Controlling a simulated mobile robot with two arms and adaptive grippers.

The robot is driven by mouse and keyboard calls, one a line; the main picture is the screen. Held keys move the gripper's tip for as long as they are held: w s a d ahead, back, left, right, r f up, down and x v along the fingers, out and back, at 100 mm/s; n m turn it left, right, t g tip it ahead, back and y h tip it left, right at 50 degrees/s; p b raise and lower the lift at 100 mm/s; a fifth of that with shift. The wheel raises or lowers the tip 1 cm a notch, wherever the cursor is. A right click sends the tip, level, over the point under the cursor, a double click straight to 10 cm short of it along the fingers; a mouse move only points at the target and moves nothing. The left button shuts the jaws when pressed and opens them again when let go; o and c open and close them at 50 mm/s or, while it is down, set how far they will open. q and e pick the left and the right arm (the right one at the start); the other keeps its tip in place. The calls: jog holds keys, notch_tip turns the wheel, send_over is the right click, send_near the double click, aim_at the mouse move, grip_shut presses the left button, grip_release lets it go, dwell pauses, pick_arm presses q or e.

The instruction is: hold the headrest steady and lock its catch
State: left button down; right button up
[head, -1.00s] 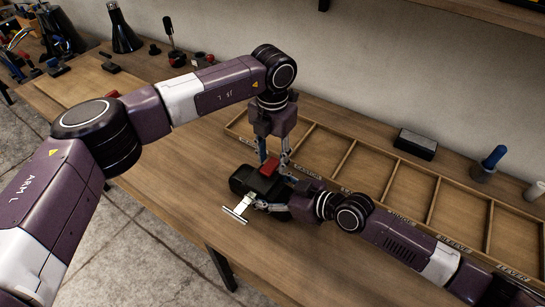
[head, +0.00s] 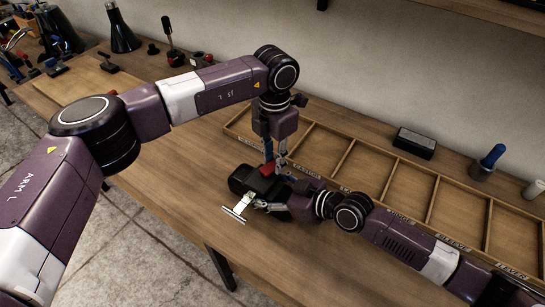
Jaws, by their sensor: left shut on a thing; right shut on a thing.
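The black headrest (head: 244,180) lies on the wooden bench, with a pale metal bracket (head: 238,209) sticking out at its front left. A red catch (head: 266,168) sits on top of it. My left gripper (head: 274,166) points down from above, its fingers closed on the red catch and partly covering it. My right gripper (head: 268,206) comes in low from the right and is shut on the headrest near the bracket. The exact contact there is small and partly hidden.
A shallow wooden tray with compartments (head: 432,178) runs along the bench behind my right arm. A black block (head: 414,143) and a blue-handled tool (head: 490,160) stand behind it. Several tools and dark cones are at the back left. The bench's front edge is close to the headrest.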

aim_at(275, 180)
pick_arm(q)
jog(key=m, duration=0.3)
jog(key=shift+s+d+m, duration=0.25)
jog(key=shift+s+m, duration=0.15)
jog(key=m, duration=0.1)
jog(key=s+m, duration=0.1)
jog(key=m, duration=0.3)
jog(key=s+m, duration=0.1)
jog(key=m, duration=0.1)
jog(key=shift+m, duration=0.4)
jog(key=shift+s+a+m, duration=0.1)
jog(key=shift+s+m, duration=0.1)
jog(key=shift+m, duration=0.55)
jog(key=shift+s+a+m, duration=0.1)
jog(key=shift+s+m, duration=0.05)
jog(key=shift+m, duration=0.6)
jog(key=c, duration=1.6)
grip_release()
